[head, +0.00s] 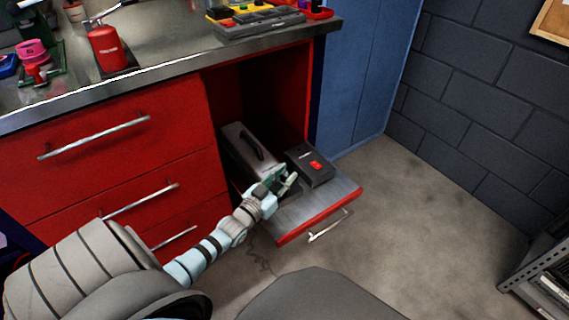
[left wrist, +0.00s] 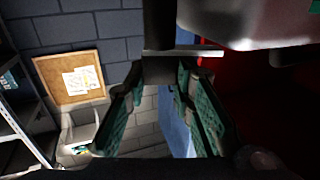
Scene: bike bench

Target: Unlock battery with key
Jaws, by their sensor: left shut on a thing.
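The battery, a grey case (head: 238,143) with a black handle on top, sits on the pulled-out lower shelf of the red bench. My left gripper (head: 287,181) is at its front, close to its near end. In the left wrist view, the green-padded fingers (left wrist: 163,85) are shut on a small dark grey thing (left wrist: 165,70) between their tips. I cannot clearly make out the key; the held thing may be it. The keyhole is hidden. A pale grey surface fills the top right of that view. My right gripper is not in view.
A dark box with a red switch (head: 312,165) stands right of the battery on the shelf (head: 300,212). Red drawers (head: 110,140) are to the left. The bench top holds a red bottle (head: 107,48) and tools. Grey floor to the right is clear.

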